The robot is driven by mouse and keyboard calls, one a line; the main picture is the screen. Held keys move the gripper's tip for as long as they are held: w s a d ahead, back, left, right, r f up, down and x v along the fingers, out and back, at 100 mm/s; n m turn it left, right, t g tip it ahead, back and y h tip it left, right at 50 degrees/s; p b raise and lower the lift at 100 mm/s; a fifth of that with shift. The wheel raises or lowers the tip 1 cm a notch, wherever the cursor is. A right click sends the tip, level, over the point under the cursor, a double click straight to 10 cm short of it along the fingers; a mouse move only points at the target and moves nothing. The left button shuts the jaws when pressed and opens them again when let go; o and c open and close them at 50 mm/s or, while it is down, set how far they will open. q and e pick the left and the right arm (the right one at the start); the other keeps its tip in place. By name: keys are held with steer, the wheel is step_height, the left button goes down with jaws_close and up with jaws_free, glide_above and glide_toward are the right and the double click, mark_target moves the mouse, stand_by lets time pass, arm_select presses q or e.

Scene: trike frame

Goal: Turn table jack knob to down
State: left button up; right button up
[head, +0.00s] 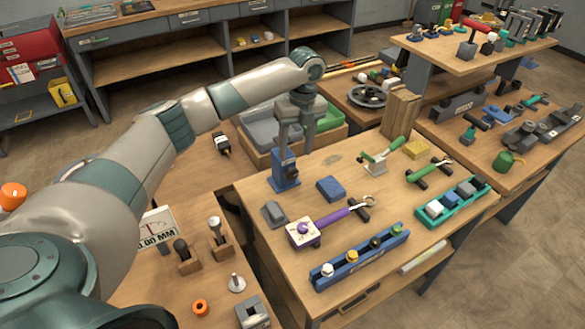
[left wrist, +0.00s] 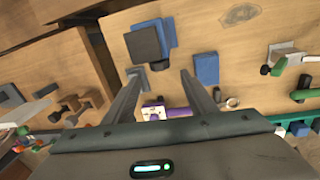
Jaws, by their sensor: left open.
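A blue upright device (head: 285,172) with a dark knob-like part on its front stands near the back left edge of the middle table; I take it for the table jack. In the left wrist view the blue device (left wrist: 168,36) shows from above, with a dark square part on it, beyond my fingertips. My left gripper (head: 296,140) points down right at the device in the head view. In the left wrist view its fingers (left wrist: 161,74) are apart with nothing between their tips. I cannot tell whether a finger touches the device. My right gripper is not in view.
A blue block (head: 331,188), a grey wedge-like piece (head: 274,213) and a purple-handled tool (head: 322,224) lie near the device. A blue rack (head: 360,259) and a teal tray (head: 450,204) stand farther front. Grey and green bins (head: 262,127) sit behind. Bare wood lies between these things.

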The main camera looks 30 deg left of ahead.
mark_target(293, 169)
arm_select(q)
steer(key=f, duration=0.3)
steer(key=f+p, duration=0.1)
steer(key=f, duration=0.2)
steer(key=f+p, duration=0.1)
steer(key=f, duration=0.2)
steer(key=shift+s+a, duration=0.3)
steer(key=shift+s, duration=0.1)
steer(key=shift+c, duration=0.6)
steer(key=c, duration=0.8)
